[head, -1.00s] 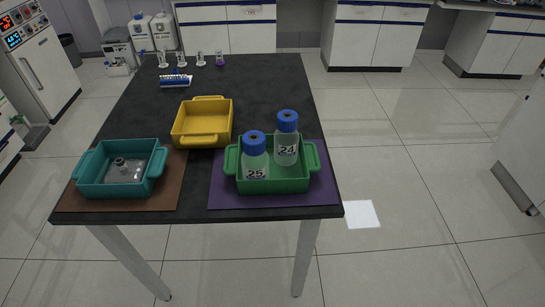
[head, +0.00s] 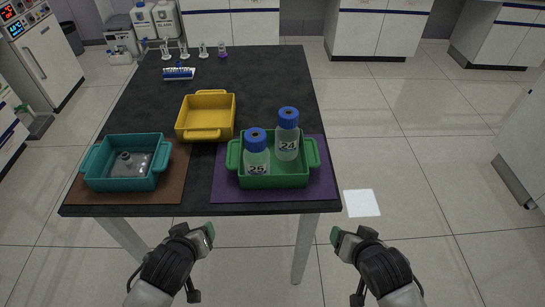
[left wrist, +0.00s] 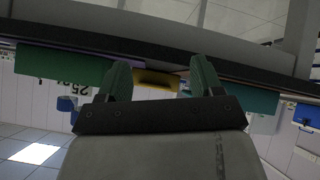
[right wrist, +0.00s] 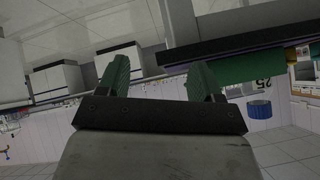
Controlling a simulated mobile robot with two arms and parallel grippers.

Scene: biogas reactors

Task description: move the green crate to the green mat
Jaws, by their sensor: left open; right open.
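The green crate (head: 275,180) sits on a purple mat (head: 230,195) at the table's near right corner. It holds two clear bottles with blue caps, labelled 25 (head: 257,160) and 24 (head: 287,140). No green mat shows in these views. My left gripper (head: 208,236) and right gripper (head: 337,236) are in front of the table's near edge, apart from the crate. Both are open and empty. The crate also shows, upside down, in the left wrist view (left wrist: 60,65) and the right wrist view (right wrist: 262,68).
A teal crate (head: 125,182) holding a clear flask (head: 128,163) sits on a brown mat (head: 178,175) at the near left. A yellow crate (head: 206,133) stands between and behind. The table's (head: 270,85) far right is clear.

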